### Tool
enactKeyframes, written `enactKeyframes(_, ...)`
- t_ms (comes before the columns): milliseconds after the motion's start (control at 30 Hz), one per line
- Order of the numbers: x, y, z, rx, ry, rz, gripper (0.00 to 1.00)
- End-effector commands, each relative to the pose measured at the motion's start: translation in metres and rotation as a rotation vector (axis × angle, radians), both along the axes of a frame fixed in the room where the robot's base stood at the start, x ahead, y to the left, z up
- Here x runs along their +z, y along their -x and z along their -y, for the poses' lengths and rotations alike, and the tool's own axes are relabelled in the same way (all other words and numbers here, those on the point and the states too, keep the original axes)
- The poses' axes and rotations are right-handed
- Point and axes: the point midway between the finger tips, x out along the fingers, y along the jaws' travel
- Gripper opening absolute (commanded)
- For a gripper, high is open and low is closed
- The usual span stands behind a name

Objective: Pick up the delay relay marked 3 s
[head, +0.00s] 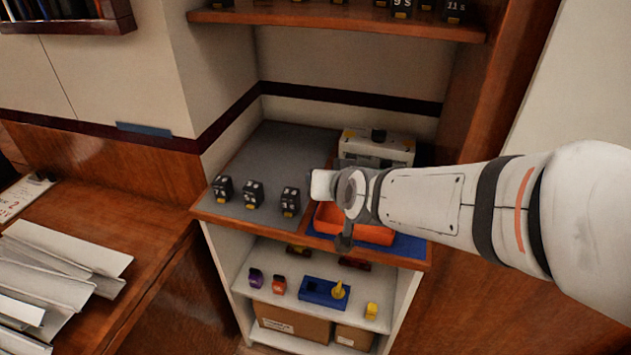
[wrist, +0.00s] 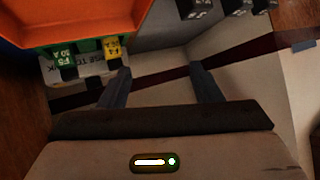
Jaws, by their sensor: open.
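Three small dark block-shaped relays stand in a row near the front of the grey mat: a left one (head: 222,187), a middle one (head: 253,194) and a right one (head: 290,201). Each has light marks on top and a yellow patch in front. Their writing is too small to read, so I cannot tell which is marked 3 s. Dark relays also show at the top edge of the wrist view (wrist: 232,6). My gripper (wrist: 159,68) is open, with nothing between its fingers. In the head view the arm's end is right of the row, over the orange tray.
The orange tray (head: 355,229) sits on a blue mat (head: 411,246). A light box (head: 378,146) stands behind it. The upper shelf (head: 335,24) holds more dark blocks, with 9 s and 11 s readable. The grey mat (head: 278,150) is clear behind the row.

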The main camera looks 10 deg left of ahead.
Motion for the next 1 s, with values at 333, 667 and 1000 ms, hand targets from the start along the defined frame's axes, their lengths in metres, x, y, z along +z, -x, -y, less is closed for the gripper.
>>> enactKeyframes(333, -0.071, -0.012, -0.083, -0.270, -0.015, 0.395, 0.58)
enactKeyframes(667, -0.095, 0.019, -0.097, -0.428, 0.087, 0.585, 0.58)
enactKeyframes(1000, -0.096, -0.004, -0.094, -0.454, 0.106, 0.610, 0.58)
